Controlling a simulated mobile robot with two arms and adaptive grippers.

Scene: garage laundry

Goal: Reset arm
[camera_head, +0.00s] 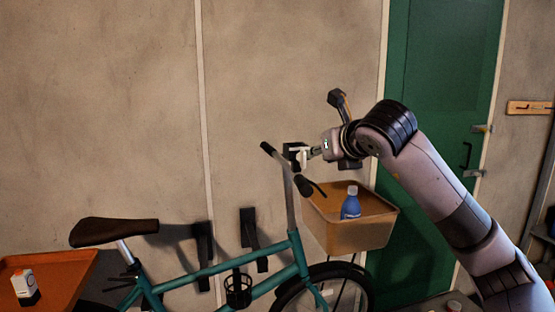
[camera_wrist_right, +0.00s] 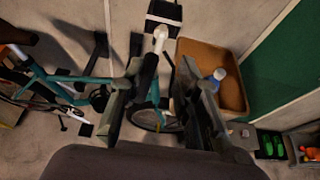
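My right arm comes in from the right in the head view, raised and bent at the elbow. Its gripper (camera_head: 328,143) is above and close to the bicycle's handlebar and basket; whether it touches the handlebar is unclear. In the right wrist view the two dark fingers of the gripper (camera_wrist_right: 174,82) stand wide apart, with nothing held between them. The teal bicycle (camera_head: 222,268) and its tan basket (camera_head: 345,236) lie beyond the fingers in the wrist view. My left gripper is in neither view.
A blue bottle with a white cap (camera_head: 351,205) stands in the basket. An orange tray (camera_head: 62,268) with a white-and-black carton (camera_head: 25,287) is at the lower left. A green door (camera_head: 437,120) stands behind the arm. The wall's upper left is clear.

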